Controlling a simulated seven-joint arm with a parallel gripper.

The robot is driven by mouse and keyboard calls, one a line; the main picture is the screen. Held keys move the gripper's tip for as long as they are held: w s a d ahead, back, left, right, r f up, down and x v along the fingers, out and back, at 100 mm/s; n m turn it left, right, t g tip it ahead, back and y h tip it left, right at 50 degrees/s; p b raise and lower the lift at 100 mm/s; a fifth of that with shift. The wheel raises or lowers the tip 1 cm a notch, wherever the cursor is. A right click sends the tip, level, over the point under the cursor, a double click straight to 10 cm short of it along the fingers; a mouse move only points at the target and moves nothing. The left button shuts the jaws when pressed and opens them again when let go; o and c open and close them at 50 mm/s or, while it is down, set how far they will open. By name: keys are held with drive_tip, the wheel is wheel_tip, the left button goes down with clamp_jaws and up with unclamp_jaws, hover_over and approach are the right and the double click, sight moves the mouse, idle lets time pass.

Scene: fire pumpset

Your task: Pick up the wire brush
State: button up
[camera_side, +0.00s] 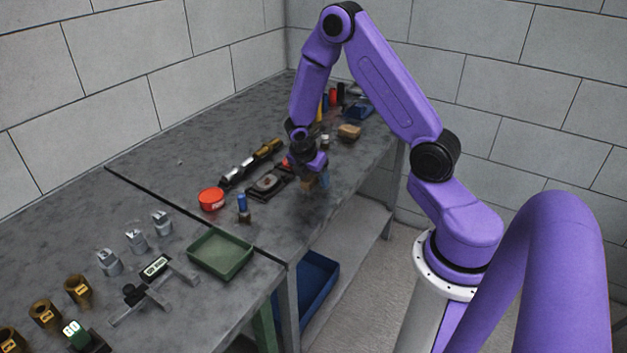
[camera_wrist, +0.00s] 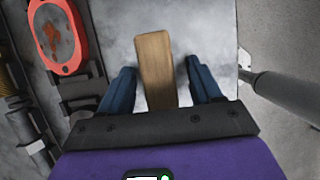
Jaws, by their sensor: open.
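A wooden bar (camera_wrist: 153,62), which looks like the wire brush's handle, lies on the grey bench near its edge. No bristles show. My gripper (camera_wrist: 160,66) is open, with one blue finger on each side of the wood and a visible gap on both sides. The lower end of the wood is hidden behind the gripper body. In the side view my gripper (camera_side: 315,182) points down at the bench's front edge, and a small brown patch shows by the fingers. I cannot tell how high the fingertips are above the bench.
A red-rimmed tool (camera_wrist: 58,38) lies left of the wood, beside dark fittings. In the side view, a red round tin (camera_side: 212,199), a small blue-topped bottle (camera_side: 243,208) and a green tray (camera_side: 220,254) stand nearer. A brown block (camera_side: 349,131) lies behind. The bench edge is close on the right.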

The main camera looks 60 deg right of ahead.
drive_tip(key=shift+c, duration=0.3)
drive_tip(key=c, duration=1.1)
drive_tip(key=shift+o, duration=0.2)
drive_tip(key=shift+r, duration=0.15)
drive_tip(key=shift+r, duration=0.55)
drive_tip(key=s+a+r, duration=0.5)
drive_tip(key=s+r, duration=0.6)
drive_tip(key=s, duration=0.1)
drive_tip(key=shift+s+a+r, duration=0.2)
drive_tip(key=shift+s+r, duration=0.05)
drive_tip(key=shift+s, duration=0.1)
drive_tip(key=shift+s, duration=0.1)
